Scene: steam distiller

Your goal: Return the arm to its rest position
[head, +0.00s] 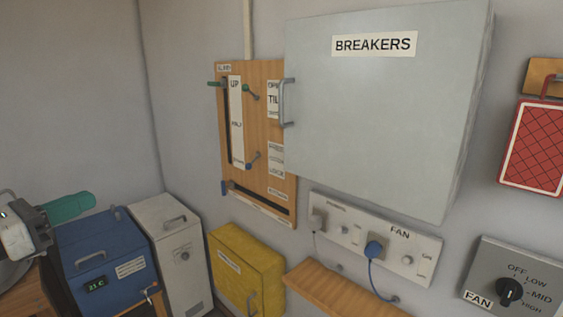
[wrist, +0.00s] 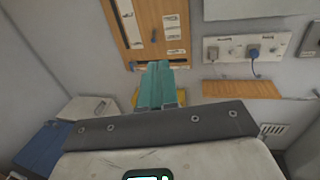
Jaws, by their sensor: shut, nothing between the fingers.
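My gripper (head: 90,199) is at the left edge of the head view, with its teal fingers pointing right. It appears in front of the blue box (head: 100,262), in free air. In the wrist view my gripper (wrist: 160,66) has its teal fingers pressed together, shut and empty. The fingers point toward the wooden lever panel (wrist: 150,25) on the wall and touch nothing that I can see. Most of my arm is outside the head view.
The closed BREAKERS cabinet (head: 385,110) juts from the wall. Below it are a socket strip (head: 345,232) with a blue plug (head: 375,249) and a wooden shelf (head: 335,291). A white box (head: 172,250) and yellow box (head: 245,270) stand low. A fan dial (head: 509,291) is at right.

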